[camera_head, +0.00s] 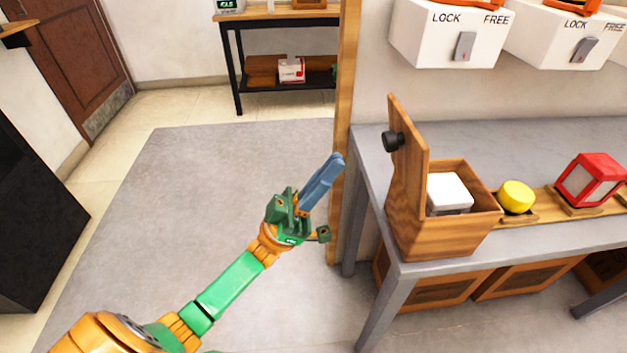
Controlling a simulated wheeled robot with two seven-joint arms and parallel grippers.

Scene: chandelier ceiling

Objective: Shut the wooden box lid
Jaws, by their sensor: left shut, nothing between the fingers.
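The wooden box (436,235) stands on the grey table near its left end. Its lid (409,158) is open and stands upright on the box's left side, with a black round knob (393,141) facing left. A white block-like item (449,192) sits inside the box. My left gripper (332,168) is shut and empty, with its blue fingers together and pointing up and right. It is in the air to the left of the lid, apart from it. My right gripper is not in view.
The grey table (480,143) carries a yellow round object (516,196) and a red framed cube (591,180) right of the box. A wooden post (346,100) rises behind my left gripper. White LOCK/FREE boxes (450,35) hang above. The floor (190,190) at left is clear.

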